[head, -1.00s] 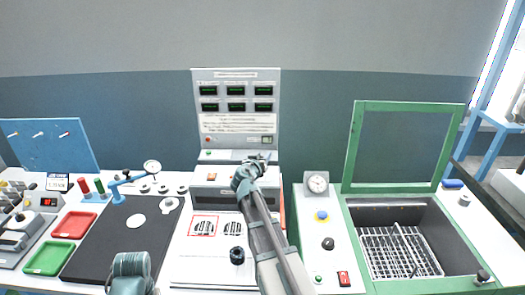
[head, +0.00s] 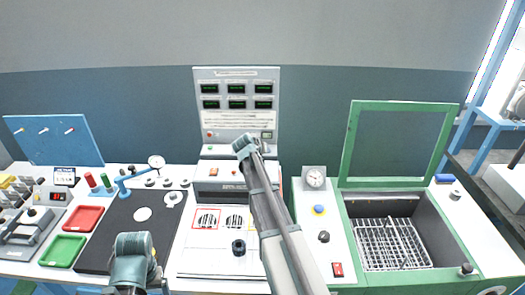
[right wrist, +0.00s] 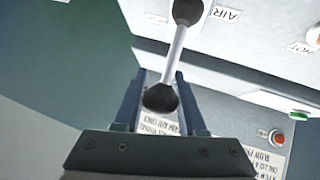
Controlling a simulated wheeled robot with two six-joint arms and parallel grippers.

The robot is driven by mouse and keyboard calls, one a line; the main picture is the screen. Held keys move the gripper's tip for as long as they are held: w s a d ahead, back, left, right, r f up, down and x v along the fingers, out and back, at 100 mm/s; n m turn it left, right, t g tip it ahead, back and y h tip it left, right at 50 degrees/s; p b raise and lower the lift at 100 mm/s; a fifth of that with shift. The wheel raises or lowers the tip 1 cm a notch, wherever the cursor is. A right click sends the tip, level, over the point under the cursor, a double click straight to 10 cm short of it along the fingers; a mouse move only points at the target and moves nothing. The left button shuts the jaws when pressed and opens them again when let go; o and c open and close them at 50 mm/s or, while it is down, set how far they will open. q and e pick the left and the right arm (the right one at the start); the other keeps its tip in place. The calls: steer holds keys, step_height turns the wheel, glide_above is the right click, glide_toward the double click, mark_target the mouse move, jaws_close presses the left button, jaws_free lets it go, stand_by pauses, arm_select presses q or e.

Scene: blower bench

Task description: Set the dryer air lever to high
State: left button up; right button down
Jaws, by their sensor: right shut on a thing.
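The air lever (right wrist: 178,50) shows in the right wrist view as a pale rod with a black ball knob and a dark pivot at its far end. A label reading AIR (right wrist: 227,14) is beside the pivot. My right gripper (right wrist: 155,92) is shut on the knob, with one finger on each side. In the head view my right arm reaches to the front of the dryer unit (head: 211,174), below the display panel (head: 236,122). There the arm hides the lever and the fingers. Of my left arm only a teal link shows; its gripper is out of view.
A red button (right wrist: 298,116) and a HOT label (right wrist: 300,47) are near the lever. A green-framed bin (head: 342,215) stands to the right. Red (head: 82,219) and green (head: 62,250) trays and a dark mat (head: 112,222) lie to the left.

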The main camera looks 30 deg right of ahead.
steer(key=shift+c, duration=2.4)
jaws_free()
steer(key=p+v, duration=0.8)
steer(key=v, duration=0.5)
steer(key=shift+a+r+p, duration=0.2)
steer(key=shift+r+p, duration=0.05)
steer(key=shift+p, duration=0.15)
steer(key=shift+s, duration=0.15)
